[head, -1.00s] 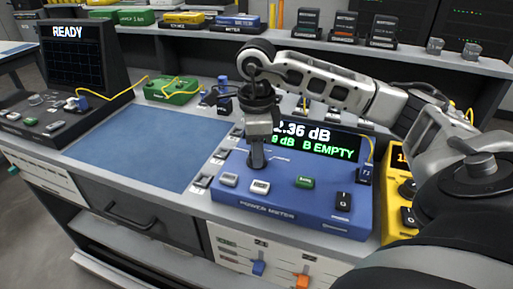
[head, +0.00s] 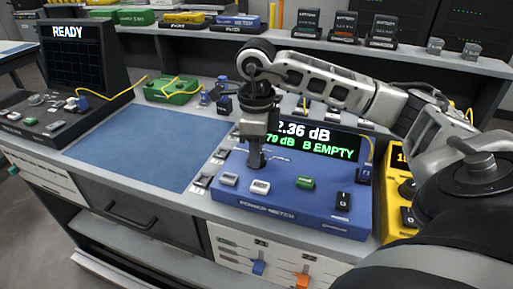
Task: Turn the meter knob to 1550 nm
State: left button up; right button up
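The blue power meter (head: 285,207) sits on the bench in front of my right arm, with a screen (head: 318,142) reading about 2.36 dB and "B EMPTY", its left part covered by my gripper. My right gripper (head: 257,163) points straight down at the left part of the meter's top panel. Its fingers end low at a small dark part, which I take for the knob, mostly hidden by them. I cannot see the gap between the fingers or the knob's pointer and labels. My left gripper is out of view.
White buttons (head: 261,187), a green button (head: 305,183) and a black switch (head: 343,201) sit near the fingers. A yellow device (head: 397,217) stands right of the meter. A blue mat (head: 150,147) lies clear at the left. A green device (head: 172,90) with a yellow cable is behind.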

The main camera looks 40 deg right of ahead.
jog(key=o, duration=0.3)
pick_arm(q)
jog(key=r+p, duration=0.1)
jog(key=p, duration=0.1)
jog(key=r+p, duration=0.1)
jog(key=p, duration=0.2)
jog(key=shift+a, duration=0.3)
pick_arm(e)
notch_tip(320, 180, up, 16)
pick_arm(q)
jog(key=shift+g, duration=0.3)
